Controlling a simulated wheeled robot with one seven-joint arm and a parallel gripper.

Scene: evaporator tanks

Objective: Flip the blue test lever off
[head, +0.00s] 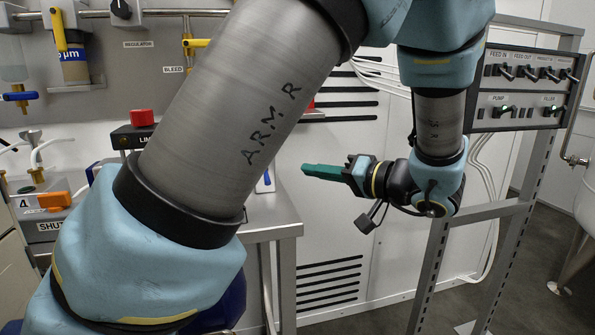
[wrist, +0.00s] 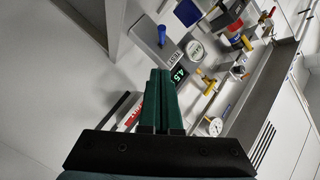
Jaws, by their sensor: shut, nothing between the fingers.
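In the wrist view, a small blue lever (wrist: 162,35) sticks up from a grey box (wrist: 155,52) marked TEST, with a green number display (wrist: 178,74) beside it. Whether the lever stands at on or off I cannot tell. My gripper (wrist: 165,72) has its two green fingers together and empty. In that picture the fingertips are below the lever and apart from it.
A steel bench (head: 276,230) stands left of my gripper. A red button (head: 140,117) and an orange lever (head: 55,199) are at the left. A switch panel (head: 525,85) on a metal frame stands at the right. The wrist view shows gauges and yellow-handled valves along the panel.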

